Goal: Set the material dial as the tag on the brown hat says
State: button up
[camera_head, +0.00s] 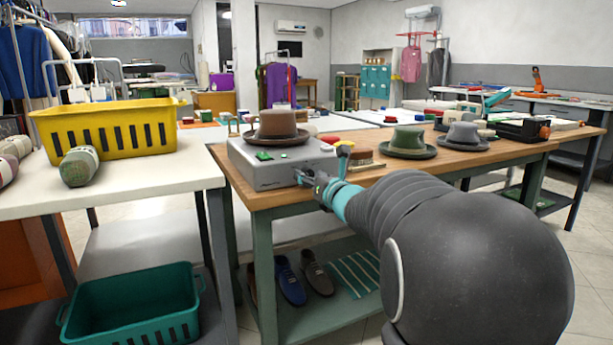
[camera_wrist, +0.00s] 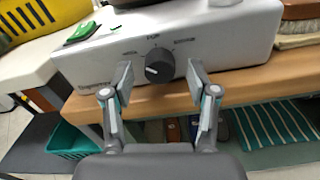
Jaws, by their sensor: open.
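The brown hat (camera_head: 277,125) sits on top of a light grey machine (camera_head: 245,163) at the near left end of the wooden table. In the wrist view, the machine's front (camera_wrist: 228,40) carries a round dark dial (camera_wrist: 159,66) with small labels around its upper side, too blurred to read surely. A pale mark shows on the dial's lower left. My gripper (camera_wrist: 160,76) is open, one finger on each side of the dial, with gaps showing. In the head view, my gripper (camera_head: 316,186) is at the machine's front. No tag text on the hat is readable.
A yellow basket (camera_head: 105,130) is on the white table at left. Shoes (camera_head: 290,282) stand on the lower shelf.

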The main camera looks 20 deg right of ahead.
jog(key=shift+w, duration=0.2)
grip_shut()
